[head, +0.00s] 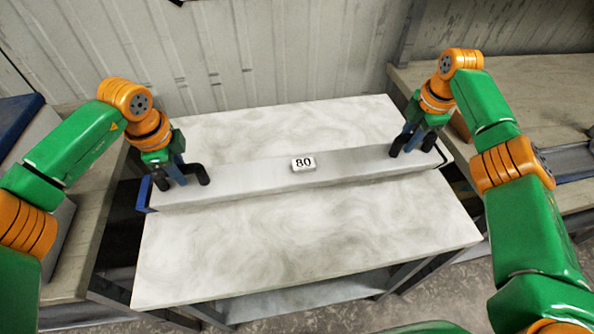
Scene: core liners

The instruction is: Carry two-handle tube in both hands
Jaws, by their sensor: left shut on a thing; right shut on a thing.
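The two-handle tube (250,182) is a long pale grey box-shaped bar with a white label reading 80 (303,163) on its top. It lies across the pale marbled table from left to right. A blue handle (143,195) shows at its left end and a dark handle (441,153) at its right end. My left gripper (182,180) is shut on the tube near its left end. My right gripper (416,143) is shut on the tube near its right end. The exact finger contact is partly hidden. I cannot tell whether the tube touches the table.
The marbled table (290,245) has clear room in front of and behind the tube. A wooden bench (85,215) stands at the left and another bench (525,95) at the right. A corrugated wall (230,55) stands behind.

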